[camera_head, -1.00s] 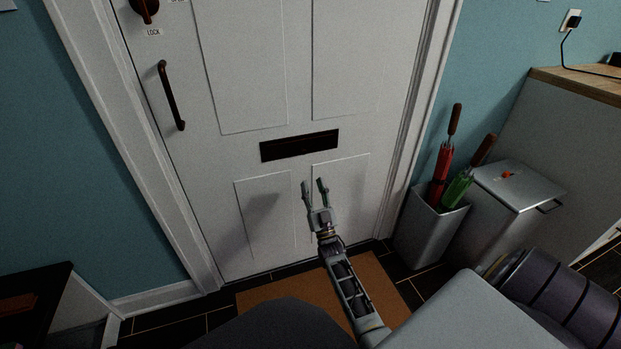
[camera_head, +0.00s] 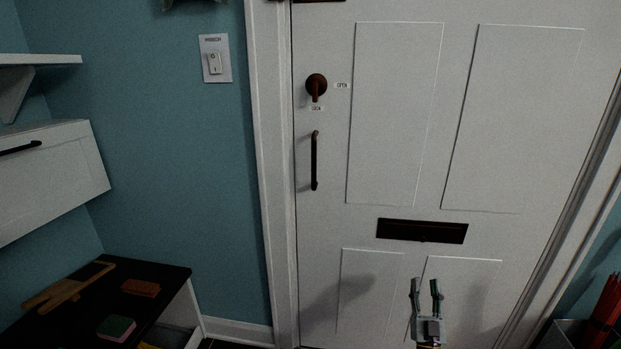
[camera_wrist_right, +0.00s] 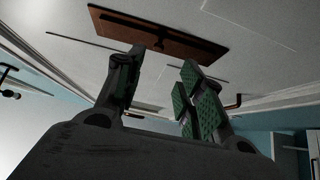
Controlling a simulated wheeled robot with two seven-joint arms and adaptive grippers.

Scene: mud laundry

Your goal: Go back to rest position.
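My right gripper (camera_head: 426,296) is at the lower right of the head view, in front of the white door's lower panels. Its two fingers point up and stand apart with nothing between them. In the right wrist view the fingers (camera_wrist_right: 158,88), with green pads, are also apart and empty. The dark mail slot (camera_head: 422,231) is above the gripper in the head view and beyond the fingertips in the wrist view. My left gripper does not show in either view.
The white door (camera_head: 400,120) has a dark handle (camera_head: 314,160) and a lock knob (camera_head: 316,86). A light switch (camera_head: 214,62) is on the blue wall. At lower left a black-topped bench (camera_head: 85,310) holds a sponge (camera_head: 116,328) and a brush. Red umbrella (camera_head: 606,310) at right.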

